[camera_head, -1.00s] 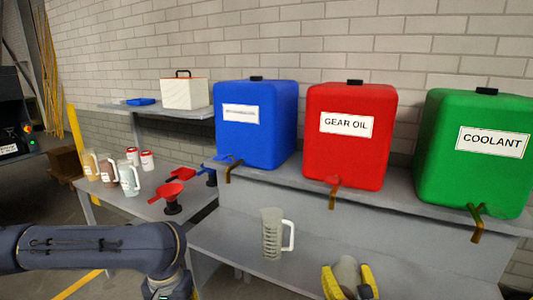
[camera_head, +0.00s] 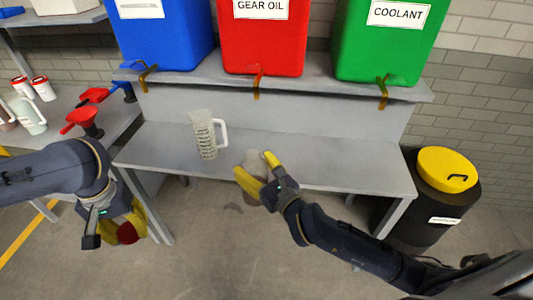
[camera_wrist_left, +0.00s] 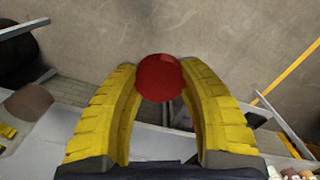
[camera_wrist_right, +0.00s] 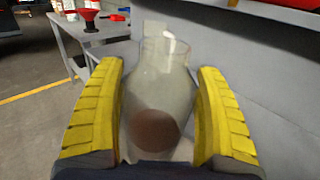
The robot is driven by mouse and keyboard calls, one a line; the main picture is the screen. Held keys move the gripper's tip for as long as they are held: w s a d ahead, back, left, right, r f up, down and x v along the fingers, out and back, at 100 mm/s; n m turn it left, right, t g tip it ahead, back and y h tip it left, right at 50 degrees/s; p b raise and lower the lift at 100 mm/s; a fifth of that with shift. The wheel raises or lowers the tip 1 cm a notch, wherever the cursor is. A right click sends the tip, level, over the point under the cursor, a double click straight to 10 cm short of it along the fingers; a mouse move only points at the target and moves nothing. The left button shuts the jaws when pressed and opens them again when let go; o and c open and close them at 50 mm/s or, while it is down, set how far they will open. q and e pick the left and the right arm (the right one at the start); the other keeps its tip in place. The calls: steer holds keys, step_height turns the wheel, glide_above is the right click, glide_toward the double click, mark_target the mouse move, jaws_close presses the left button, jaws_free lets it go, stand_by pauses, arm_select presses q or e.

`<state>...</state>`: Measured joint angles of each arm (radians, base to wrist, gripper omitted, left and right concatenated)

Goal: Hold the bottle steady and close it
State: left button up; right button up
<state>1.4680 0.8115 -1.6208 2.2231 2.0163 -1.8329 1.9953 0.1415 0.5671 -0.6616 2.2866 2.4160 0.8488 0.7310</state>
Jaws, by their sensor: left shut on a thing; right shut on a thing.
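A clear bottle (camera_wrist_right: 158,75) with brown liquid low inside stands between the yellow fingers of my right gripper (camera_wrist_right: 158,68). Its open neck shows, with no cap on it. In the head view my right gripper (camera_head: 257,170) holds the bottle (camera_head: 252,158) in front of the bench edge. My left gripper (camera_wrist_left: 158,70) is shut on a round red cap (camera_wrist_left: 160,78). In the head view my left gripper (camera_head: 128,225) is low at the left, and the red cap (camera_head: 127,233) is partly hidden by it. Cap and bottle are well apart.
A measuring jug (camera_head: 205,135) stands on the grey bench (camera_head: 320,165). Blue (camera_head: 165,40), red (camera_head: 262,45) and green (camera_head: 385,50) tanks with taps stand behind. A black drum (camera_head: 425,205) with a yellow lid is at right. Red funnels (camera_head: 82,118) are at left.

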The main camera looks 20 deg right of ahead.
steer(key=a+f+n+g+y, duration=0.2)
steer(key=a+n+g+y, duration=0.1)
steer(key=a+y, duration=0.3)
steer(key=shift+s+a+f+n, duration=0.25)
steer(key=shift+a+n, duration=0.45)
steer(key=shift+a, duration=0.5)
arm_select(q)
steer(key=shift+w+d+r, duration=0.1)
steer(key=shift+r, duration=0.1)
steer(key=w+d+r, duration=0.3)
steer(key=d, duration=0.5)
steer(key=w+d+r, duration=0.3)
steer(key=d+r, duration=0.1)
steer(key=d, duration=0.5)
steer(key=w+d+r+n, duration=0.1)
steer(key=w+d+r, duration=0.2)
steer(key=d, duration=0.5)
steer(key=shift+d+r, duration=0.15)
steer(key=shift+r, duration=0.3)
steer(key=shift+f, duration=2)
